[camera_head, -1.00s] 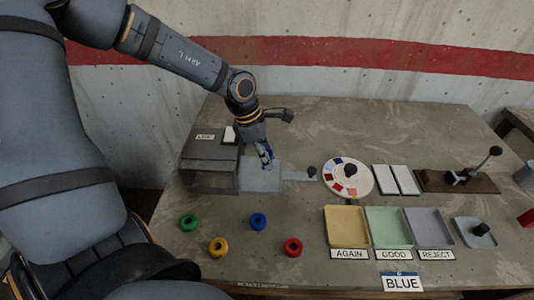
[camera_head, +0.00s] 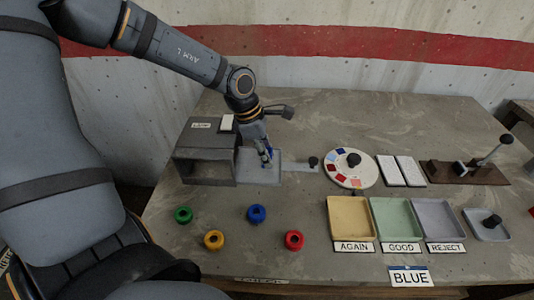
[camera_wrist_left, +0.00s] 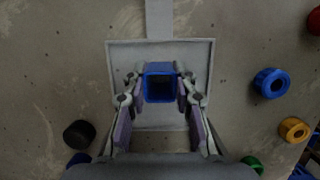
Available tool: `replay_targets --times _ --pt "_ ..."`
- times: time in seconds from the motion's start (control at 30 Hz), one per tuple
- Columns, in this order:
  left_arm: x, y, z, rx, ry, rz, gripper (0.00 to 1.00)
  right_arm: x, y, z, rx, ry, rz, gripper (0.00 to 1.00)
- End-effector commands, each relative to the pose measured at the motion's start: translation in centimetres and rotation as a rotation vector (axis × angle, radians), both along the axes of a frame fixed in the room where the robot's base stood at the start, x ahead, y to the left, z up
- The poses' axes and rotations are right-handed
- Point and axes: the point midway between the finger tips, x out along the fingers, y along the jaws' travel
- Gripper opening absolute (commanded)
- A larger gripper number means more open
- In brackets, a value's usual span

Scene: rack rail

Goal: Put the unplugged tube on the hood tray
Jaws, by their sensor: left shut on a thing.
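My left gripper (camera_head: 266,160) is shut on the blue tube (camera_wrist_left: 159,71) and points down over the light grey hood tray (camera_head: 260,180). The tray sticks out from the right side of the dark grey hood (camera_head: 205,165). In the left wrist view, the tube's blue square end with a dark opening sits between the two fingers (camera_wrist_left: 160,95), inside the outline of the tray (camera_wrist_left: 201,58). Whether the tube touches the tray I cannot tell. The gripper mostly hides the tube in the head view. My right gripper is not in view.
Green (camera_head: 183,214), yellow (camera_head: 214,240), blue (camera_head: 256,213) and red (camera_head: 293,240) rings lie in front. A round colour dial (camera_head: 335,181) stands to the right. Yellow (camera_head: 350,222), green (camera_head: 396,222) and purple (camera_head: 436,220) trays sit at front right, above a BLUE sign (camera_head: 410,276).

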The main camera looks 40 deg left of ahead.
Motion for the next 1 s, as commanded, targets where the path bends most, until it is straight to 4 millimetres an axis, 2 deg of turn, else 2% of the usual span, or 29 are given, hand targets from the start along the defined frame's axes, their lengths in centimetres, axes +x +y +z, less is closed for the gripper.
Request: replay_targets --times 0.5,0.53,0.7,1.0 --pt "0.02 -0.01 -0.41 0.0 0.0 0.0 0.05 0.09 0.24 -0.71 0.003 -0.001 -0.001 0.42" --pt "0.01 0.0 -0.4 0.0 0.0 0.0 0.29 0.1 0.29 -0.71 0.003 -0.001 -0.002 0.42" --pt "0.0 0.0 -0.35 0.0 0.0 0.0 0.52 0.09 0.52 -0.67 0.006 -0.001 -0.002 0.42" --pt "0.0 0.0 -0.33 0.0 0.0 0.0 0.54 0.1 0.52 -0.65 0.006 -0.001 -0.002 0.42"
